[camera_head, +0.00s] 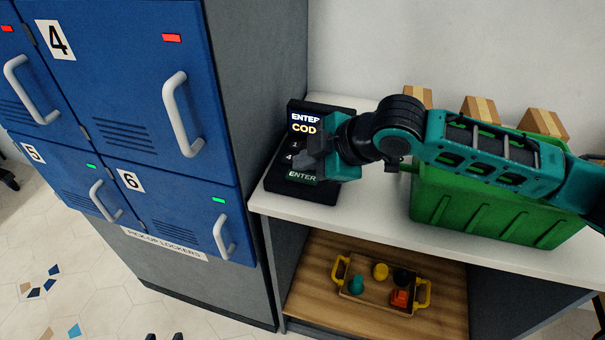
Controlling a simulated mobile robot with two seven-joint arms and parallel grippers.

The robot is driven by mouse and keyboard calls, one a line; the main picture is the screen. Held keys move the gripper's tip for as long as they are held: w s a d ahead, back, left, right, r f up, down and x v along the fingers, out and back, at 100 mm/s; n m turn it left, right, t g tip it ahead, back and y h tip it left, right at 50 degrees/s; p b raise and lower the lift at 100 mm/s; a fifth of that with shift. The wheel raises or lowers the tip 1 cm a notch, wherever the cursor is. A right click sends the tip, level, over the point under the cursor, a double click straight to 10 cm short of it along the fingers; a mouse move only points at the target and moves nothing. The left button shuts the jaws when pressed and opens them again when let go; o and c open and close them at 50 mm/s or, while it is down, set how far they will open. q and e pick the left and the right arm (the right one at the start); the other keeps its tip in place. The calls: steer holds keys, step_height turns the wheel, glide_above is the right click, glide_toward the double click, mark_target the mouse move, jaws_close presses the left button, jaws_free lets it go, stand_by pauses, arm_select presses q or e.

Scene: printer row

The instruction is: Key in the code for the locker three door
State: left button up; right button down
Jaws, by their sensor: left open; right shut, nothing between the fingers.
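The black keypad (318,191) stands on the white counter beside the lockers. Its screen reads "ENTER COD", with the rest covered. A green ENTER key shows at its lower end, and my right gripper hides most number keys. My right gripper (313,152) is shut and empty, over the keypad's middle; I cannot tell whether it touches a key. Two dark tips at the bottom edge look like my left gripper (165,337), spread apart and empty. The upper left blue locker door (45,125) has a red light; its number is out of view.
Locker doors 4 (120,75), 5 (60,175) and 6 (170,210) also show; 4 has a red light, 5 and 6 green. A green bin (480,215) with cardboard boxes stands behind my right arm. A tray (375,295) of colored items sits on the lower shelf.

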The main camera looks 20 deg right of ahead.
mark_target(306, 179)
steer(key=shift+f, duration=0.1)
stand_by(0.3)
steer(key=shift+f, duration=0.35)
steer(key=shift+f, duration=0.4)
stand_by(0.8)
steer(key=shift+p, duration=0.3)
steer(key=shift+r+p, duration=0.8)
steer(key=shift+p, duration=0.3)
steer(key=shift+r, duration=0.1)
step_height(306, 179, up, 3)
steer(key=p, duration=0.3)
steer(key=shift+r, duration=0.95)
